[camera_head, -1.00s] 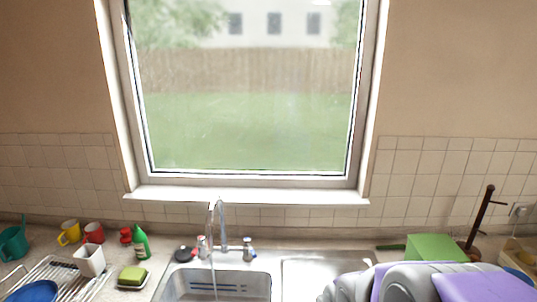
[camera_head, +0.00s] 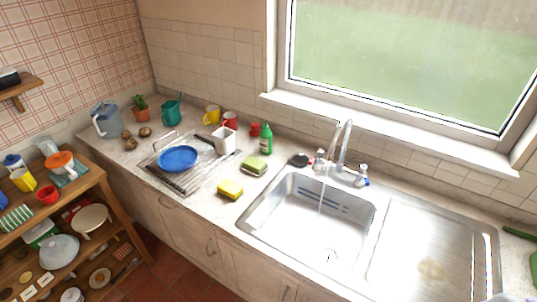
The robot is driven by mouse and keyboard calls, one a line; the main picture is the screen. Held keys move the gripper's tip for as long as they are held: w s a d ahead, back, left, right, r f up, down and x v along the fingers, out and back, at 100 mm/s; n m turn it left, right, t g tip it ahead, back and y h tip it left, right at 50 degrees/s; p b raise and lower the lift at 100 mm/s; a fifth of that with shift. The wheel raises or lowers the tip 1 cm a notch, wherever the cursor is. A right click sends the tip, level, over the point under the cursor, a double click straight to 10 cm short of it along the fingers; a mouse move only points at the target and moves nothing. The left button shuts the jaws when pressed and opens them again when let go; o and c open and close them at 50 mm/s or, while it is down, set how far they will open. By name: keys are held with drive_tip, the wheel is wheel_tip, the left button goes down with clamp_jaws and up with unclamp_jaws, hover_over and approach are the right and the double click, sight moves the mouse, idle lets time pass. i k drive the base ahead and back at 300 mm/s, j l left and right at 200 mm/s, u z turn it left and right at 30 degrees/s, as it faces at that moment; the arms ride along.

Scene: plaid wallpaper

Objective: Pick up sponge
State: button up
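A yellow sponge (camera_head: 231,189) with a darker underside lies on the counter, left of the sink and in front of the dish rack.
The sink (camera_head: 320,222) has water running from its tap (camera_head: 345,140). A wire dish rack (camera_head: 190,180) holds a blue bowl (camera_head: 177,158) and a white container (camera_head: 223,139). A wooden shelf unit (camera_head: 90,190) stands at left. The drainboard (camera_head: 415,255) is mostly clear.

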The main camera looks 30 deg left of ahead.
sight(233, 190)
drive_tip(key=u, duration=1.65)
